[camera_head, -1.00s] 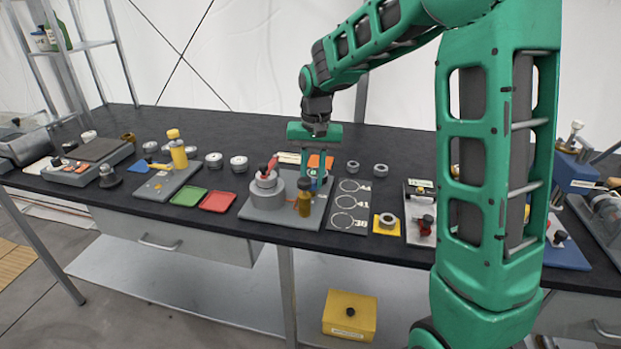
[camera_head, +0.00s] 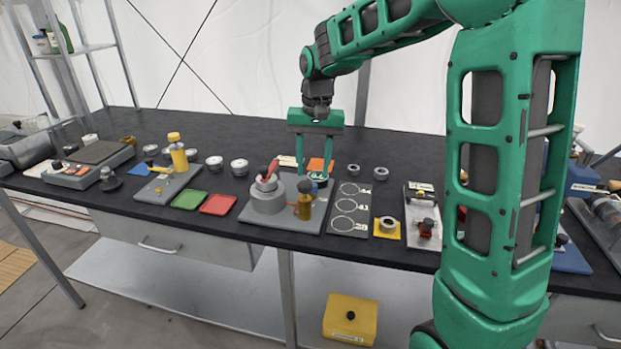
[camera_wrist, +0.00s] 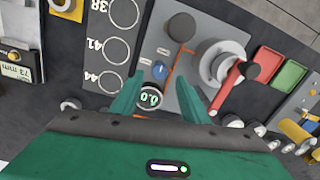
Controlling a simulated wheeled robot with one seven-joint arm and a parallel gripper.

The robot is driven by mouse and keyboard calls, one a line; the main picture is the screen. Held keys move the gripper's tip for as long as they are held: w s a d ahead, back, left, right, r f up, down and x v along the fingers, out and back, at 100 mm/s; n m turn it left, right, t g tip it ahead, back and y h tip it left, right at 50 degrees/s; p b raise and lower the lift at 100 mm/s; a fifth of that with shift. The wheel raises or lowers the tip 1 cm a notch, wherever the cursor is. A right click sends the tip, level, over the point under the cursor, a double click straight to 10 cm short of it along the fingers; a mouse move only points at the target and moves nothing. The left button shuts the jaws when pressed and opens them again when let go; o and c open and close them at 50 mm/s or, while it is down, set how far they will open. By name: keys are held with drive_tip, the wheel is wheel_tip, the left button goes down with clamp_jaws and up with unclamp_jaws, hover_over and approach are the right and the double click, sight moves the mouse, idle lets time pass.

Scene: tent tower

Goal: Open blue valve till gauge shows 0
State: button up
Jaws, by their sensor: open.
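The blue valve (camera_wrist: 160,70) is a small round knob with a pale pointer mark on a grey plate (camera_wrist: 150,42). The round gauge (camera_wrist: 150,97) beside it has a lit green display that appears to read 0.0. In the head view the gauge (camera_head: 317,177) shows green near my fingertips. My gripper (camera_head: 314,176) is open and empty above the gauge and valve. In the wrist view its two green fingers (camera_wrist: 158,101) stand apart, with the gauge between them and the valve just beyond. No contact with the valve shows.
On the same plate stand a brass post with a dark knob (camera_head: 305,200) and a grey cylinder (camera_head: 268,196) with a red lever (camera_head: 270,171). A ring board (camera_head: 350,209) adjoins on the right. Green (camera_head: 188,200) and red (camera_head: 218,204) trays lie left.

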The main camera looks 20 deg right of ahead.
sight(314, 184)
wheel_tip(314, 184, up, 6)
drive_tip(key=shift+r, duration=0.15)
drive_tip(key=shift+s+d, duration=0.1)
drive_tip(key=shift+d, duration=0.05)
idle(0.4)
drive_tip(key=s+d+f, duration=0.1)
drive_tip(key=s+d, duration=0.4)
drive_tip(key=s, duration=0.4)
drive_tip(key=s+d+f, duration=0.1)
drive_tip(key=s+d, duration=0.4)
drive_tip(key=s, duration=0.4)
drive_tip(key=s+d+f, duration=0.1)
drive_tip(key=s+f, duration=0.2)
drive_tip(key=s, duration=0.5)
drive_tip(key=s+d+f+m, duration=0.1)
drive_tip(key=s+f, duration=0.2)
drive_tip(key=s, duration=0.5)
drive_tip(key=shift+f, duration=0.35)
